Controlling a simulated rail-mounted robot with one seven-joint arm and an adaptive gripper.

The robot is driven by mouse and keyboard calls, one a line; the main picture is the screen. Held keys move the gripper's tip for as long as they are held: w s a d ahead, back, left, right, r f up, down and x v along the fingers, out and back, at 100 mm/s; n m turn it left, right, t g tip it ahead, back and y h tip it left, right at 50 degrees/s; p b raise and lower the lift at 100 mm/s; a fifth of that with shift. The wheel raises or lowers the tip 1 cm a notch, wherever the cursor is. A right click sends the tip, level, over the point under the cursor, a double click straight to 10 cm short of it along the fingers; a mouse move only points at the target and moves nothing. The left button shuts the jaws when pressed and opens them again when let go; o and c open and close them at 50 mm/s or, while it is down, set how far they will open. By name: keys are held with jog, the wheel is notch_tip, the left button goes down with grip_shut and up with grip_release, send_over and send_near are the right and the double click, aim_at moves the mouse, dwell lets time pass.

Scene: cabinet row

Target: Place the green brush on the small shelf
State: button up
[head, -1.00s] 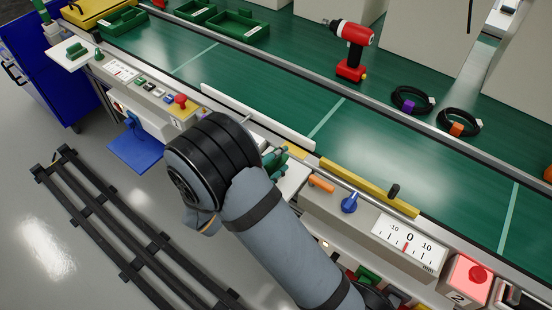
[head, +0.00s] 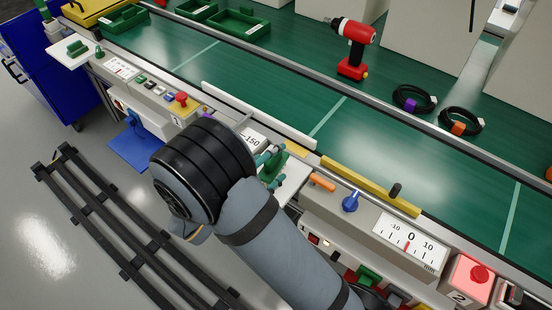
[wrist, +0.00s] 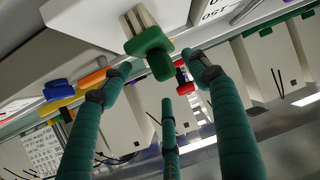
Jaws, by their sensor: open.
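The green brush (head: 272,168) rests on the small white shelf (head: 293,178) at the near side of the conveyor, partly hidden by my fingers in the head view. In the wrist view the brush (wrist: 150,42) shows its green handle end toward me and pale bristles at the top, against a white surface. My gripper (wrist: 170,85) has teal fingers spread apart, with the brush ahead of and between the tips and a visible gap around it. In the head view my gripper (head: 271,164) is small and partly hidden behind my wrist.
An orange handle (head: 322,183), a blue knob (head: 350,203) and a yellow bar (head: 369,187) lie right of the shelf. A white rail (head: 258,115) runs behind it. Another white ledge (head: 66,56) with green items is at far left. A red drill (head: 352,50) stands across the conveyor.

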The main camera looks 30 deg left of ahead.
jog(key=v, duration=0.8)
jog(key=shift+s+r, duration=0.2)
jog(key=shift+s, duration=0.05)
jog(key=shift+w+f, duration=0.1)
jog(key=shift+w, duration=0.05)
dwell(1.9)
